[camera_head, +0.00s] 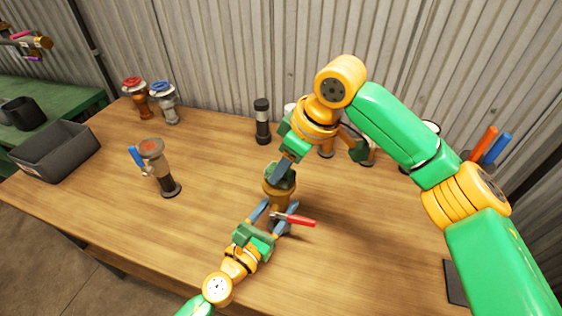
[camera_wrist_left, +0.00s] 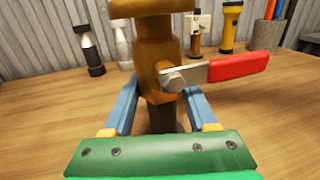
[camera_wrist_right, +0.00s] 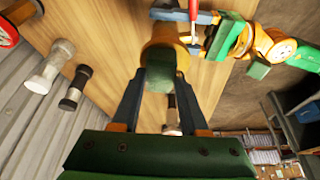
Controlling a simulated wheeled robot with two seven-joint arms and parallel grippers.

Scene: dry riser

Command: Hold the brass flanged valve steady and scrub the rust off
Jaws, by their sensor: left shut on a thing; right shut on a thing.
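The brass flanged valve (camera_head: 270,190) stands upright on the wooden table, with a red lever (camera_head: 298,219) pointing right. In the left wrist view its body (camera_wrist_left: 155,60) looks brown and its foot is dark. My right gripper (camera_head: 283,170) is above the valve, shut on a dark green scrubbing pad (camera_wrist_right: 160,72). The pad sits at the valve's top flange (camera_wrist_right: 157,50) and appears to touch it. The pad and fingers hide part of the top.
A valve with a blue lever (camera_head: 154,165) stands to the left. Red-topped (camera_head: 133,90) and blue-topped (camera_head: 163,98) valves stand at the back left. A grey bin (camera_head: 53,155) is at the left edge. The front left table is clear.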

